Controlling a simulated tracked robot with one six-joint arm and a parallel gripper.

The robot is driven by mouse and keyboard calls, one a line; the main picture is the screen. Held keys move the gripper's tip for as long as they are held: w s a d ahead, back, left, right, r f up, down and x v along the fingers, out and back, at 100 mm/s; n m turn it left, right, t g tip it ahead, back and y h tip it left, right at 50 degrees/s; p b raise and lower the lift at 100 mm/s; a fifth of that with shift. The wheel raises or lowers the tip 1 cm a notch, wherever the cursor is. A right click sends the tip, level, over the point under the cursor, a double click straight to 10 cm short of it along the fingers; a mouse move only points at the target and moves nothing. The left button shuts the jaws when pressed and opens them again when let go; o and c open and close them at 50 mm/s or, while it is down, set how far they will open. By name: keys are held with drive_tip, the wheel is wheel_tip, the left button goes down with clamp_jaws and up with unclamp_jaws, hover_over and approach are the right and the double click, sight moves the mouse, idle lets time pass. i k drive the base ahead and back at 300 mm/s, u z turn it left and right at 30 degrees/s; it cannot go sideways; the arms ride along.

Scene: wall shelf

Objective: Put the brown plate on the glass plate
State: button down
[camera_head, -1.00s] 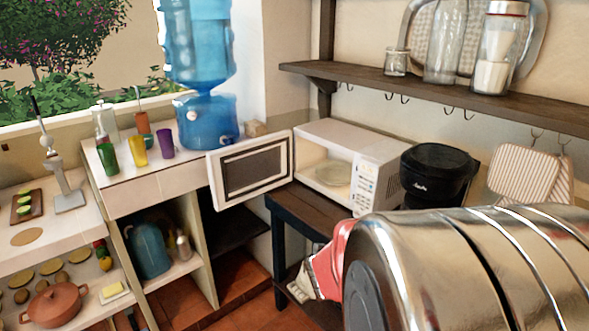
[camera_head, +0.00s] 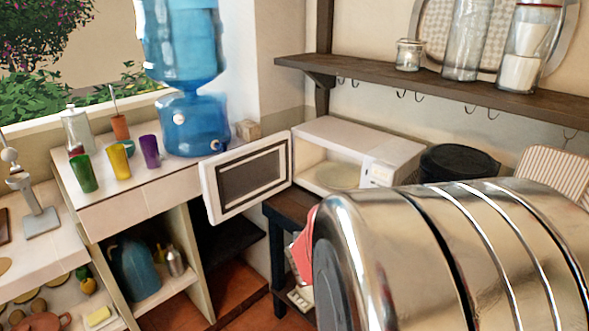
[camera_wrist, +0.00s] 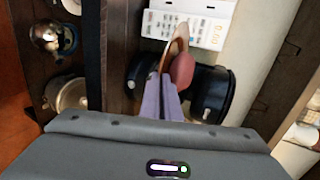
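The glass plate (camera_head: 343,176) lies flat inside the white microwave (camera_head: 362,142), whose door (camera_head: 246,177) stands open to the left. In the wrist view, a thin brown plate (camera_wrist: 178,42) shows nearly edge-on at the tips of my gripper (camera_wrist: 168,80). The purple fingers are close together and appear shut on the plate; a rounded reddish part beside them partly covers the contact. The microwave's white control panel (camera_wrist: 190,22) is just beyond the plate. In the head view, my silver arm hides my gripper and the brown plate.
A black round appliance (camera_head: 457,163) stands right of the microwave, on the dark table (camera_head: 291,203). A wooden shelf (camera_head: 440,87) with hooks and jars hangs above. A blue water dispenser (camera_head: 190,125) and several cups stand on the left counter. The microwave opening looks clear.

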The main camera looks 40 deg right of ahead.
sight(340, 175)
drive_tip(key=z, duration=0.05)
drive_tip(key=i, duration=1.25)
drive_tip(key=z, duration=0.15)
